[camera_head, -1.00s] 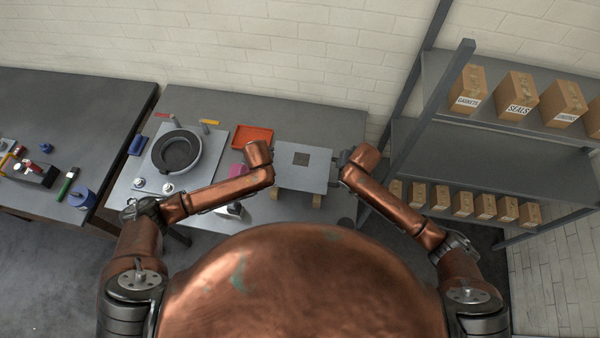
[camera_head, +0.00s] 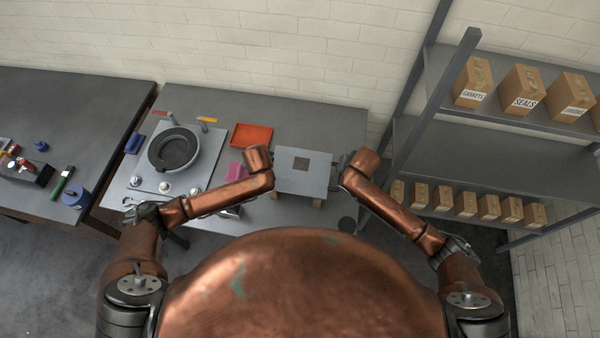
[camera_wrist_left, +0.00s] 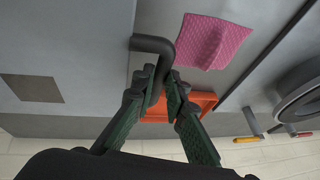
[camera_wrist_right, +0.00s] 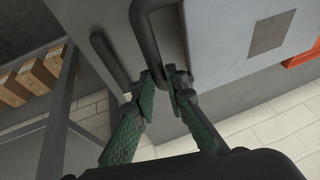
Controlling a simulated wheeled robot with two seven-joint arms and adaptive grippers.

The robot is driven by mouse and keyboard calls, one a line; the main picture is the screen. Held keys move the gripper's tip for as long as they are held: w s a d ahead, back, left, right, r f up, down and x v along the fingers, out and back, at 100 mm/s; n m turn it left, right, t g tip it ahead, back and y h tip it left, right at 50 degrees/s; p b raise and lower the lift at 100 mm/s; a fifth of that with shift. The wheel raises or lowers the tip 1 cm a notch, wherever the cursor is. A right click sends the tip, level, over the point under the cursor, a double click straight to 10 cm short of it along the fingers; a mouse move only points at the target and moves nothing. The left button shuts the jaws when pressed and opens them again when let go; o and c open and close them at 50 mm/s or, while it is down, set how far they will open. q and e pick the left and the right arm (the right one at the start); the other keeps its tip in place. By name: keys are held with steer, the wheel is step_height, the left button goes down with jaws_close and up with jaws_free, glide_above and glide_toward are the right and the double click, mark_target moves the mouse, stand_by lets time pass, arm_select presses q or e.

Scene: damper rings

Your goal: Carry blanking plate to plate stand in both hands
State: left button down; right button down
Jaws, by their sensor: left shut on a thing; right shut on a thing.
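The blanking plate (camera_head: 303,182) is a flat grey plate with a dark square in its middle and a dark bar handle on each side. It is level in front of me, over the right part of the bench. My left gripper (camera_wrist_left: 168,82) is shut on its left handle (camera_wrist_left: 152,43). My right gripper (camera_wrist_right: 167,76) is shut on its right handle (camera_wrist_right: 147,30). Wooden blocks (camera_head: 317,203), likely the plate stand, show under the plate's near edge. The plate hides the rest, and I cannot tell if it touches them.
An orange tray (camera_head: 251,135) and a pink cloth (camera_head: 236,171) lie left of the plate. A grey unit with a round black ring (camera_head: 174,148) stands further left. Shelving with boxes (camera_head: 524,88) rises close on the right. A dark disc (camera_head: 346,223) lies at the bench's near right corner.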

arm_select(q)
steer(key=c, duration=2.4)
jaws_free()
steer(key=shift+w+f, duration=0.1)
steer(key=shift+f, duration=0.1)
arm_select(e)
steer(key=c, duration=2.4)
jaws_free()
steer(key=shift+w+f, duration=0.1)
steer(key=shift+f, duration=0.1)
arm_select(q)
steer(key=o, duration=0.5)
steer(key=shift+r, duration=0.15)
steer(key=shift+c, duration=0.2)
arm_select(e)
steer(key=o, duration=0.5)
steer(key=shift+r, duration=0.15)
steer(key=shift+c, duration=0.2)
arm_select(q)
steer(key=v, duration=1.2)
arm_select(e)
steer(key=v, duration=1.2)
